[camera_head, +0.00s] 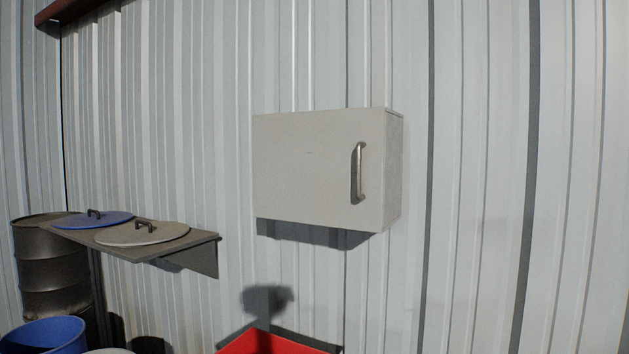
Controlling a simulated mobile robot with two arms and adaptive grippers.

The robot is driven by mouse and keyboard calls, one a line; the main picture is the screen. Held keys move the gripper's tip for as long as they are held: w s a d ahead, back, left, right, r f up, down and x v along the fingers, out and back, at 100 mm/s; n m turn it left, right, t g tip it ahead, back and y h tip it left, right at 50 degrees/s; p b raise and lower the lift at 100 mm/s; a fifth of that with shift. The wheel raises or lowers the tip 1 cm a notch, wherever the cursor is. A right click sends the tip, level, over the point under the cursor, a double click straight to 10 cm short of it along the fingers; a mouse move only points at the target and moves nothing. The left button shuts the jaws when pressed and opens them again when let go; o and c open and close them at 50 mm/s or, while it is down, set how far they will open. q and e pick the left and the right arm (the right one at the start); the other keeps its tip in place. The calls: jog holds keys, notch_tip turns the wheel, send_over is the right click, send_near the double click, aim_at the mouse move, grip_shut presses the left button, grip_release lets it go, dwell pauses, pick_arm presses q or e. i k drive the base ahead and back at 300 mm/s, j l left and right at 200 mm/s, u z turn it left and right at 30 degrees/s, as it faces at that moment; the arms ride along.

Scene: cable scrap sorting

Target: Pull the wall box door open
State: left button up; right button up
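The grey wall box (394,172) is mounted on the corrugated metal wall, near the middle of the head view. Its door (300,168) faces me and looks shut. A vertical metal bar handle (358,173) sits near the door's right edge. Neither of my grippers shows in the view, and nothing touches the handle.
A shelf (205,240) at the left holds a blue lid (75,221) and a grey lid (170,236). A dark drum (50,275), a blue bin (45,336) and a red container (268,343) stand below. The wall right of the box is clear.

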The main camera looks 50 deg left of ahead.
aim_at(324, 168)
jog(key=u, duration=1.5)
jog(key=i+l, duration=0.05)
jog(key=l, duration=0.05)
